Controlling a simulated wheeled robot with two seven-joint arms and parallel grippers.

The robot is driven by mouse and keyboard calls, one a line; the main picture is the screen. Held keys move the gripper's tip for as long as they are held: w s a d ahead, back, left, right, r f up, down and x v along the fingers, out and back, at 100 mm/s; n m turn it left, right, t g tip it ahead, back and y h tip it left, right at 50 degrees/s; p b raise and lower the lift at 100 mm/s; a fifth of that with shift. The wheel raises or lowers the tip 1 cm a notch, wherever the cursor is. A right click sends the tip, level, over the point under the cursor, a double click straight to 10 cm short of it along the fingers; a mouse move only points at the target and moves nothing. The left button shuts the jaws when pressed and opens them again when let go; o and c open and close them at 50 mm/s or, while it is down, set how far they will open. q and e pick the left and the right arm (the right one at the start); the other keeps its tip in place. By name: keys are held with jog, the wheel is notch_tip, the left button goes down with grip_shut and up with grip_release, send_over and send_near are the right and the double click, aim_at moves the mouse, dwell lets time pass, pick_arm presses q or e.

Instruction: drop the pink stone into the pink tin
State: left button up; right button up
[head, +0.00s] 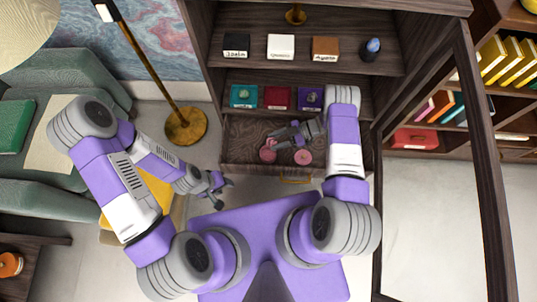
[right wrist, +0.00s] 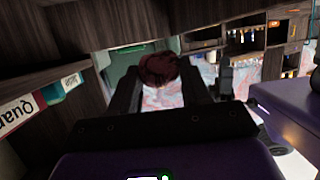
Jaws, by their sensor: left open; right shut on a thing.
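My right gripper (head: 272,142) is over the lower part of the dark wood cabinet. In the right wrist view its fingers are shut on a dark reddish, banded stone (right wrist: 160,68), which looks like the pink stone in dim light. Two round pink things, probably tins, show low in the cabinet: one (head: 267,156) just below the gripper, one (head: 303,157) to its right. I cannot tell whether they are open or which is the pink tin. My left gripper (head: 225,190) is open and empty, in front of the cabinet at the left.
The shelf above holds teal (head: 243,96), red (head: 277,98) and purple (head: 309,98) boxes. Higher up stand black (head: 236,45), white (head: 281,47) and brown (head: 325,49) labelled boxes and a dark blue stone (head: 371,49). A glass door (head: 440,190) stands open at right.

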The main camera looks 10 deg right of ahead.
jog(key=shift+f+b, duration=1.4)
jog(key=shift+f, duration=0.85)
jog(key=o, duration=1.2)
jog(key=p+v, duration=0.1)
jog(key=v, duration=0.6)
jog(key=shift+d+r, duration=0.15)
jog(key=shift+d, duration=0.1)
